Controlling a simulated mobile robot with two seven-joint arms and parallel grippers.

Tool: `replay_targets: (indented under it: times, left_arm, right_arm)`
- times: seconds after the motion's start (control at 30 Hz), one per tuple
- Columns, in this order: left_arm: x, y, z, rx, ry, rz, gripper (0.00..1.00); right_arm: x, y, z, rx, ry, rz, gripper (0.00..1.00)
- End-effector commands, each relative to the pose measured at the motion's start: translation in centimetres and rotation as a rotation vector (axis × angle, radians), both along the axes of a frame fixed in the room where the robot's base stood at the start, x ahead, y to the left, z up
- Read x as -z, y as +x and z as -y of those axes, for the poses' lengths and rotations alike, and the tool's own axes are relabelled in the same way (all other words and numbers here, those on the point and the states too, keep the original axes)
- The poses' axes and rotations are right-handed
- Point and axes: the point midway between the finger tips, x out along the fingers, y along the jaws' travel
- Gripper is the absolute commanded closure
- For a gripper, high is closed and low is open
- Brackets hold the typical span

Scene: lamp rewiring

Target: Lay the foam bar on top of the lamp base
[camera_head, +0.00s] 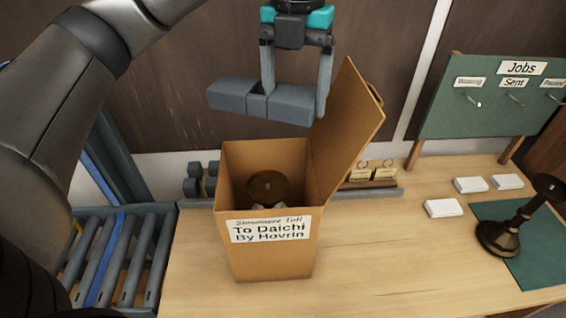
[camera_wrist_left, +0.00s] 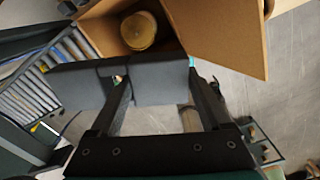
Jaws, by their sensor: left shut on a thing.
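My left gripper (camera_head: 295,97) is shut on the grey foam bar (camera_head: 236,94) and holds it level in the air, above and behind the open box. The bar sticks out past one finger to the left. In the left wrist view the foam bar (camera_wrist_left: 75,88) sits across the fingers of the gripper (camera_wrist_left: 162,95), partly hiding the box. The lamp base (camera_head: 268,186), round and brass-brown, stands inside the tall cardboard box (camera_head: 270,262); only its upper part shows. The lamp base (camera_wrist_left: 139,30) also shows in the left wrist view, below the bar and apart from it. My right gripper is out of view.
The box's lid (camera_head: 350,130) stands open on the right. Grey foam pieces (camera_head: 194,187) lie behind the box at left. A roller conveyor (camera_head: 110,262) is at the left. A dark lamp stand (camera_head: 510,232) is on a green mat at right, near several white cards.

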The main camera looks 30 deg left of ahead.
Motion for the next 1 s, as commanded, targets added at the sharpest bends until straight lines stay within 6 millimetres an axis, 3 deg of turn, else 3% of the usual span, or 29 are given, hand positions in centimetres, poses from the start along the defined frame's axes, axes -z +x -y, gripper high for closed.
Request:
replay_targets:
  times: [0.07,0.17,0.33,0.63,1.0]
  left_arm:
    - [0.4,0.0,0.0,0.002,0.000,-0.001,0.71]
    - [1.9,-0.1,0.0,0.002,0.000,-0.004,0.71]
    - [6.0,-0.2,-0.1,0.000,0.001,-0.006,0.71]
    - [13.4,-0.2,-0.1,0.000,0.002,-0.003,0.71]
    - [17.6,-0.2,-0.1,0.000,0.002,-0.003,0.71]
  right_arm:
    - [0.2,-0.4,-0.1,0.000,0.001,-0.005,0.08]
    - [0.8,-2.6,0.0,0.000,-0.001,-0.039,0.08]
    - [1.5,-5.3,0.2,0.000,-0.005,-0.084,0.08]
    - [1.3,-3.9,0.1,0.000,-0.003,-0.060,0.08]
    - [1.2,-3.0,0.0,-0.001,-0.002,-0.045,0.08]
